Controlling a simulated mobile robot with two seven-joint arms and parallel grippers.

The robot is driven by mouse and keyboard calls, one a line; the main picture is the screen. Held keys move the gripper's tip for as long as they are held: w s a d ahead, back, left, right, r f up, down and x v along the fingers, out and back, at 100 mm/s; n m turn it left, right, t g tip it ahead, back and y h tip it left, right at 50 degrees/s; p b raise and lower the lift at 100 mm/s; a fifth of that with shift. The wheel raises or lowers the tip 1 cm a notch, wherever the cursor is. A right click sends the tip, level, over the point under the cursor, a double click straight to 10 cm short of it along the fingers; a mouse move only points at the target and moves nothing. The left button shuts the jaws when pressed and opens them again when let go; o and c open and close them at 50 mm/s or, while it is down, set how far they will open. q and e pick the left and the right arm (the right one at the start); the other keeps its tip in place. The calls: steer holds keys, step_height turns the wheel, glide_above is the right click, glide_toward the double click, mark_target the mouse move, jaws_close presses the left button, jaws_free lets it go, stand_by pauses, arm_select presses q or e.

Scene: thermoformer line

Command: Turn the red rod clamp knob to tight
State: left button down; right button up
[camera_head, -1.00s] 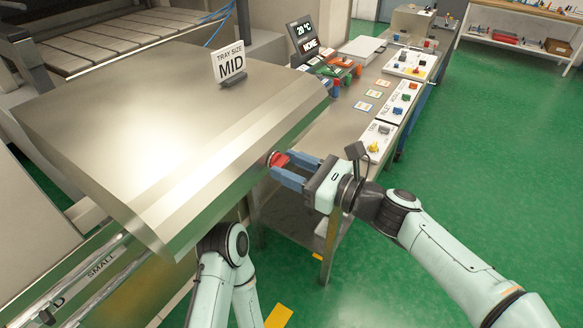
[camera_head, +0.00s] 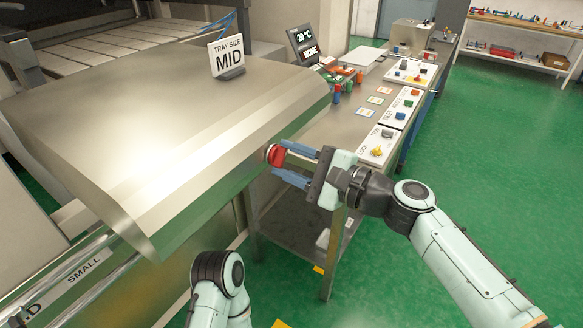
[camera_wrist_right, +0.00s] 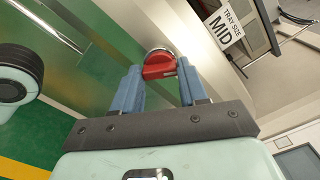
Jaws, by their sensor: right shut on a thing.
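The red rod clamp knob (camera_head: 276,155) sits on the end face of the metal machine cover, near its right corner. My right gripper (camera_head: 280,160) reaches it from the right, with its blue fingers on either side of the knob. In the right wrist view the red knob (camera_wrist_right: 160,66) shows between the fingertips (camera_wrist_right: 158,76), its grip bar lying across from one finger to the other. The right gripper is shut on the knob. My left arm shows at the bottom of the head view, but its gripper is out of view.
The metal cover (camera_head: 110,120) carries a "TRAY SIZE MID" sign (camera_head: 228,58). A steel bench (camera_head: 335,125) with labelled plates, coloured parts and a display (camera_head: 303,45) stands behind my right gripper. Green floor (camera_head: 500,170) is free on the right.

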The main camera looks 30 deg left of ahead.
arm_select(q)
steer(key=shift+f+b, duration=1.65)
steer(key=shift+f, duration=0.05)
arm_select(e)
steer(key=shift+n, duration=3.3)
steer(key=o, duration=1.1)
steer(key=shift+c, duration=0.2)
arm_select(q)
steer(key=f+b, duration=0.1)
steer(key=w+f+b, duration=0.1)
steer(key=b, duration=0.1)
steer(key=shift+f+t, duration=0.15)
steer(key=shift+t, duration=0.25)
arm_select(e)
steer(key=s+d, duration=0.1)
steer(key=d, duration=1.2)
steer(key=shift+d, duration=0.2)
